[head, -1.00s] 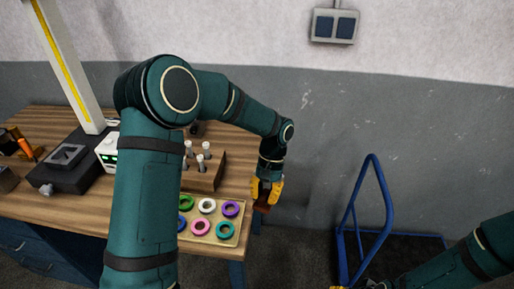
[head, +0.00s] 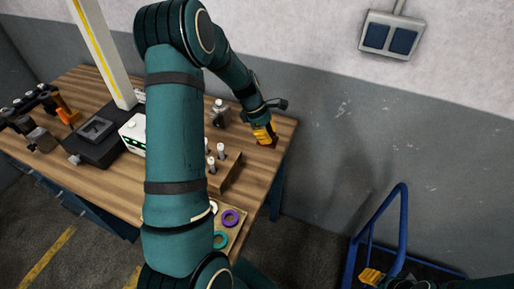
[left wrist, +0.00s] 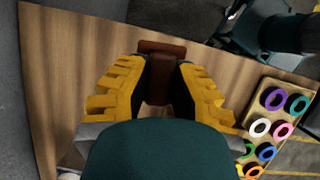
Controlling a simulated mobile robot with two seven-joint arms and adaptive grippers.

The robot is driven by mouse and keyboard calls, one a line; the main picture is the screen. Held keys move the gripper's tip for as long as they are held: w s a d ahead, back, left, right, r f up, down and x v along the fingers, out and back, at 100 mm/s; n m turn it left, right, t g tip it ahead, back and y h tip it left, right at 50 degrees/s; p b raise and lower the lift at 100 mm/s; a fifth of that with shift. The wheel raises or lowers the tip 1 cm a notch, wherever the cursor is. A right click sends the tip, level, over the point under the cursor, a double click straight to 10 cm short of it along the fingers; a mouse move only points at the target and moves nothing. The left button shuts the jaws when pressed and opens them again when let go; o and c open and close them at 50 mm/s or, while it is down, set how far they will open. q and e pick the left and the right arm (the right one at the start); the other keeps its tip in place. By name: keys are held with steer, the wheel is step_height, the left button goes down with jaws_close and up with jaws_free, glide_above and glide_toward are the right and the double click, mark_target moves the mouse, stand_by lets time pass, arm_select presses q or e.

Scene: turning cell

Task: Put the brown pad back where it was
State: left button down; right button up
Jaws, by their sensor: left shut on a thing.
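The brown pad (left wrist: 161,48) is between the two yellow fingers of my left gripper (left wrist: 159,70) in the left wrist view. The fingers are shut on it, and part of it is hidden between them. In the head view my left gripper (head: 264,133) points down at the back right corner of the wooden table (head: 275,165), with the pad (head: 268,144) small below the fingertips. I cannot tell whether the pad touches the tabletop. My right gripper (head: 371,277) shows only its yellow fingers at the bottom, near the blue trolley; its opening is unclear.
A wooden block with upright pins (head: 226,172) and a tray of coloured rings (head: 234,238) stand along the right side. A silver part (head: 220,112) stands left of my left gripper. A blue-handled trolley (head: 403,215) is on the floor at right.

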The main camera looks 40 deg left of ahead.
arm_select(q)
steer(key=a+f+n, duration=0.2)
steer(key=a+f, duration=0.1)
steer(key=a+f+n+t, duration=0.1)
steer(key=f, duration=0.1)
steer(key=shift+s+a+y, duration=0.15)
steer(key=shift+s+y, duration=0.1)
steer(key=shift+y, duration=0.05)
steer(key=shift+f, duration=2.15)
steer(key=c, duration=1)
jaws_free()
steer(key=shift+f, duration=0.1)
